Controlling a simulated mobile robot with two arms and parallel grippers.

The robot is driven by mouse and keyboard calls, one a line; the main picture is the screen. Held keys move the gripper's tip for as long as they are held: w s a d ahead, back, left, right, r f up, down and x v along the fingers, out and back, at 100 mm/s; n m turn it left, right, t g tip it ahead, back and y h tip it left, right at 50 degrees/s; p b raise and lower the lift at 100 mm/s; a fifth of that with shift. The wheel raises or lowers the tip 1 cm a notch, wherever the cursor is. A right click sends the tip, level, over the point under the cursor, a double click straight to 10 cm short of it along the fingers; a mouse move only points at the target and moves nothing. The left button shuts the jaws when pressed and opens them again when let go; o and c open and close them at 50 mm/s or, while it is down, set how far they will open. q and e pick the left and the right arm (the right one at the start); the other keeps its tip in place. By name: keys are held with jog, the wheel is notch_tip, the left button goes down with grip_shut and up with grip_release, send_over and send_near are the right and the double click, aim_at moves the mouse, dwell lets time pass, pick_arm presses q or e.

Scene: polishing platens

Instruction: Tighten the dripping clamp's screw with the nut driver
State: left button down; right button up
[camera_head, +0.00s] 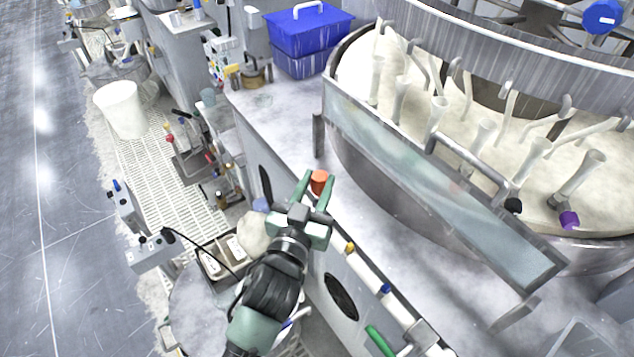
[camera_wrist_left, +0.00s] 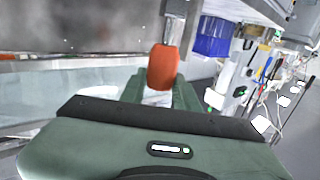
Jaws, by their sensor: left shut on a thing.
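My left gripper (camera_head: 318,184) is shut on an orange-red handled tool, which looks like the nut driver (camera_head: 319,178). It is held over the grey ledge in front of the big round machine. In the left wrist view the orange handle (camera_wrist_left: 163,67) stands up between the green fingers, with a pale part below it. The tool's driving end is hidden. I cannot make out the dripping clamp or its screw in either view. My right gripper is not in view.
The round polishing machine has a clear splash panel (camera_head: 430,170) along its near side. A blue lidded box (camera_head: 308,30) stands at the back of the counter, near a brass-coloured pot (camera_head: 252,76). A white bucket (camera_head: 120,108) stands on the grating at left. The middle counter (camera_head: 280,125) is mostly clear.

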pick_arm(q)
jog(key=shift+p, duration=0.3)
dwell(0.5)
dwell(0.4)
jog(key=shift+f+b, duration=0.6)
jog(key=shift+f, duration=0.25)
dwell(0.4)
jog(key=shift+r+p, duration=0.35)
jog(key=shift+p, duration=0.2)
dwell(0.4)
jog(key=shift+p, duration=0.45)
dwell(1.1)
jog(key=shift+s+f+b, duration=0.1)
jog(key=shift+f+b, duration=0.2)
jog(key=shift+f, duration=0.05)
